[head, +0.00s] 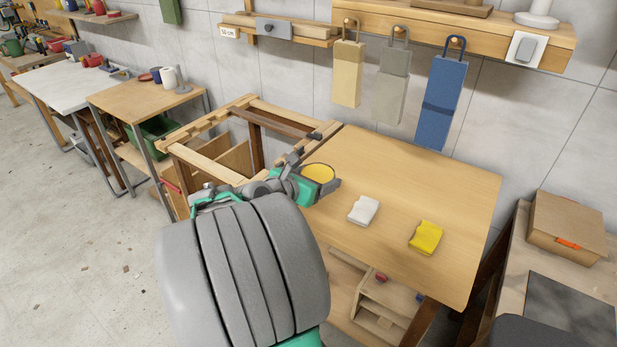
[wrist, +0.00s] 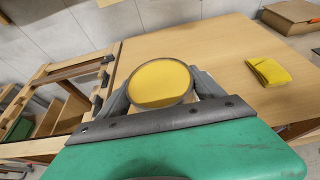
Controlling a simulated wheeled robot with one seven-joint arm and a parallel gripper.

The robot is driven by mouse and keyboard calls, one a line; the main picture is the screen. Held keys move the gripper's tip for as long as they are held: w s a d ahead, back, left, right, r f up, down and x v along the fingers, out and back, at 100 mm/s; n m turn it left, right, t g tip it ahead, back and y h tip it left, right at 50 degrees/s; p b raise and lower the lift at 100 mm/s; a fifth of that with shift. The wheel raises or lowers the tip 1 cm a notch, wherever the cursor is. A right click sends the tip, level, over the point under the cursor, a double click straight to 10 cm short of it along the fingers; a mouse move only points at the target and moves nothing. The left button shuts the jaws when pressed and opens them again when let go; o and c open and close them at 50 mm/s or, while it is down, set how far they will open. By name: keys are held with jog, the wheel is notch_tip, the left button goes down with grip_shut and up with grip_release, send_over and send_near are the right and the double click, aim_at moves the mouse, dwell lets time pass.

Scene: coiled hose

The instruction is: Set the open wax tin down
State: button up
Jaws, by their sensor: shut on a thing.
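The open wax tin (head: 319,174) is a round grey tin with yellow wax showing at its top. My gripper (head: 312,184) is shut on it at the left part of the wooden table (head: 430,185). In the wrist view the tin (wrist: 161,83) sits between the two fingers of my gripper (wrist: 162,98), wax side facing the camera. I cannot tell whether its underside touches the tabletop.
A white cloth (head: 363,210) and a yellow cloth (head: 426,237) lie on the table to the right of the tin. An open wooden frame (head: 240,115) adjoins the table's left side. Tan, grey and blue hanging pieces (head: 441,100) are on the wall behind. The table's back and right are bare.

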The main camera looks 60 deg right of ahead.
jog(key=w+d+f, duration=0.2)
jog(key=d+f, duration=0.1)
jog(key=w+d+f, duration=0.3)
jog(key=d, duration=0.1)
jog(key=w+d+f, duration=0.2)
jog(key=d+f, duration=0.1)
jog(key=d, duration=0.1)
jog(key=shift+w+d+f+b, duration=0.15)
jog(key=shift+w+f+b, duration=0.1)
jog(key=shift+w+b, duration=0.1)
jog(key=shift+w+d+f, duration=0.1)
jog(key=shift+d+f, duration=0.05)
jog(key=shift+f, duration=1.5)
jog(key=shift+f, duration=0.2)
jog(key=o, duration=2.1)
